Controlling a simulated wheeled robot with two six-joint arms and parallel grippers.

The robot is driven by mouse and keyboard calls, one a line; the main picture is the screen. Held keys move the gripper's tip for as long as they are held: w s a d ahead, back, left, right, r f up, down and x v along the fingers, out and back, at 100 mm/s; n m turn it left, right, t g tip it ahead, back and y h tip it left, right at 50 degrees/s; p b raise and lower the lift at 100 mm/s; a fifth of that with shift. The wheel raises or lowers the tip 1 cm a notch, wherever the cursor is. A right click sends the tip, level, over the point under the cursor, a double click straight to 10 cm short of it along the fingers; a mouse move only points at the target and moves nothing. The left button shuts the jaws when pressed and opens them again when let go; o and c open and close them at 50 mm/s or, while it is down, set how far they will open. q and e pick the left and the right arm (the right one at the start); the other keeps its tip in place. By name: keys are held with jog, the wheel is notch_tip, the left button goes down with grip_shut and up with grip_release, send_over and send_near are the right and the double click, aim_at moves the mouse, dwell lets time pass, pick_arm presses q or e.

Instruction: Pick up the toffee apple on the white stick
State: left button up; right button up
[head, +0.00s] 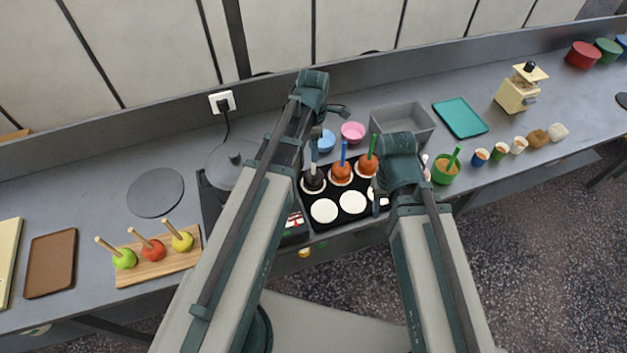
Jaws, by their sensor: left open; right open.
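A dark toffee apple (314,181) stands at the left of the back row in a black tray (327,217). Its pale greyish stick (314,152) rises close beside my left arm, and I take it for the white one. Next to it are an orange-brown apple on a blue stick (341,172) and another on a green stick (368,164). My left gripper (336,112) is open, behind the tray and beyond the apples. My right gripper (382,198) is open at the tray's right side, mostly hidden under its own wrist.
Pale round discs (324,210) fill the tray's front row. Behind it are blue (326,141) and pink (353,132) bowls and a grey bin (411,120). A green pot (443,174) stands right. A board (160,265) with uncoated apples lies left.

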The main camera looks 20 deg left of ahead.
pick_arm(q)
jog(key=b, duration=0.5)
send_over(313, 173)
jog(key=f, duration=0.5)
jog(key=shift+w+f, duration=0.15)
jog(key=shift+w, duration=0.2)
grip_shut()
